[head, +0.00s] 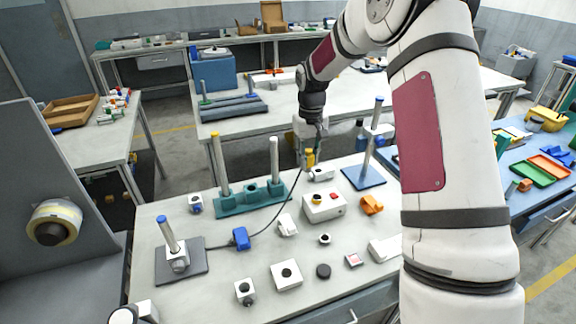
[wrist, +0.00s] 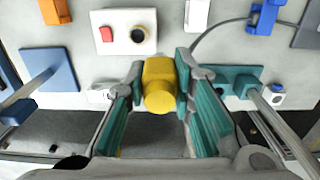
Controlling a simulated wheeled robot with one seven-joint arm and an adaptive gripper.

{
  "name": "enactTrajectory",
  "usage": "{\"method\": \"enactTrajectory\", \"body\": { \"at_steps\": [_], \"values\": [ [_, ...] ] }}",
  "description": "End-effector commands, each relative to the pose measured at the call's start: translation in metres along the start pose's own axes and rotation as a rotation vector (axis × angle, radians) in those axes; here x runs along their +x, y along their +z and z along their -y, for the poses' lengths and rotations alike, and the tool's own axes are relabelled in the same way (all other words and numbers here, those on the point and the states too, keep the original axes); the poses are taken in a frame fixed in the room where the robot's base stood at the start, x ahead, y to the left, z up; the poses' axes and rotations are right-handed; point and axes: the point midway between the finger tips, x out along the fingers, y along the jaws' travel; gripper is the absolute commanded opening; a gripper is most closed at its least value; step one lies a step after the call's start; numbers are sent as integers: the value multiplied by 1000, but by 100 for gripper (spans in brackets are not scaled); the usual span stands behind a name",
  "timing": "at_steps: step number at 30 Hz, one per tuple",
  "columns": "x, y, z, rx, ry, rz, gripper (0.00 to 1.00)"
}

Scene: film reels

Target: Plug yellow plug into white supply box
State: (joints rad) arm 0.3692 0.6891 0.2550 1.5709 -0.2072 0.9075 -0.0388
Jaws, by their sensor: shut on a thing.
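My gripper (head: 308,150) is shut on the yellow plug (head: 309,157) and holds it above the front table, near the teal stand. In the wrist view the yellow plug (wrist: 160,88) sits between the teal finger pads of my gripper (wrist: 160,72). The white supply box (head: 322,212) stands on the table nearer the head camera than the plug. It also shows in the wrist view (wrist: 122,46), up and left of the plug, apart from it. Its top has a red button (wrist: 106,34) and a round dark socket with a yellowish rim (wrist: 138,34).
A teal stand (head: 240,199) with two upright posts is left of my gripper. A blue base with a post (head: 364,178) is to the right. A dark cable runs from a blue block (head: 240,238) toward the plug; its end is hidden. Several small white and orange parts surround the box.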

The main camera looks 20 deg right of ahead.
Motion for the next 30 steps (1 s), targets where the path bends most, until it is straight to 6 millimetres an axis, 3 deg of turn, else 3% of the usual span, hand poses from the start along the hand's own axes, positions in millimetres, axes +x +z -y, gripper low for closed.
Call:
{"method": "enactTrajectory", "body": {
  "at_steps": [3, 9, 17, 30],
  "values": [
    [8, -7, -24, 4, 0, 0, 0],
    [8, -5, -41, 1, -1, 0, 0],
    [22, -4, -43, 0, -1, 2, 0],
    [71, -5, -42, -1, -1, 2, 0]
  ]
}}
